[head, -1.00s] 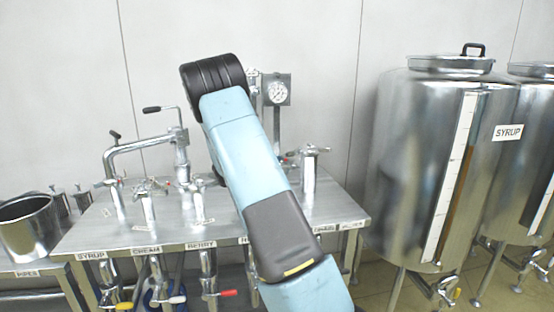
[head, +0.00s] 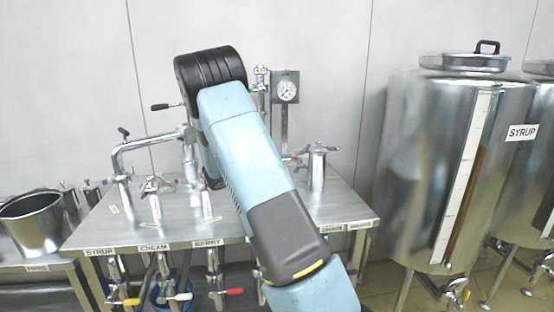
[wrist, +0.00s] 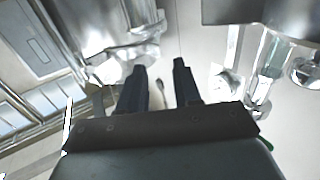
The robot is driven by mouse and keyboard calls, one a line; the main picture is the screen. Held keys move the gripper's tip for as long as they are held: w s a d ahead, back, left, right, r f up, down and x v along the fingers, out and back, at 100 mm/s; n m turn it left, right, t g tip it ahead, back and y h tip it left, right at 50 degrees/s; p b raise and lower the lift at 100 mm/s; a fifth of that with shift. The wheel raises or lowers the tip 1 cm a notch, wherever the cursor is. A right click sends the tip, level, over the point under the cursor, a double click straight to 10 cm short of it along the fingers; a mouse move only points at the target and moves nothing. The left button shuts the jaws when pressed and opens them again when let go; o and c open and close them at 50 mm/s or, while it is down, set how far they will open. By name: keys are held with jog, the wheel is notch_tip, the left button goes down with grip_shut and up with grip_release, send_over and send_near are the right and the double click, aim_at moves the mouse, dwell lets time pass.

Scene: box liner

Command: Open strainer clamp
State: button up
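My gripper (wrist: 160,68) shows in the wrist view with its two dark fingers apart and nothing held between them. A shiny metal fitting (wrist: 118,60) lies just beyond and left of the fingers, and a small thin lever-like part shows in the gap, apart from the fingers. I cannot tell which part is the strainer clamp. In the head view my arm covers the middle of the steel table (head: 110,232), and the gripper is mostly hidden behind it. A metal cylinder with a top handle (head: 317,168) stands on the table right of my arm.
A bent pipe (head: 145,143) and several valves (head: 152,190) stand on the table's left. A pressure gauge (head: 286,90) rises behind. A steel pot (head: 32,222) is at far left. A large syrup tank (head: 425,160) stands right. Metal parts (wrist: 265,70) crowd the wrist view's right side.

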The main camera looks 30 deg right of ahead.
jog(key=a, duration=0.7)
jog(key=shift+s+a, duration=0.2)
jog(key=shift+s, duration=0.2)
jog(key=shift+s, duration=0.1)
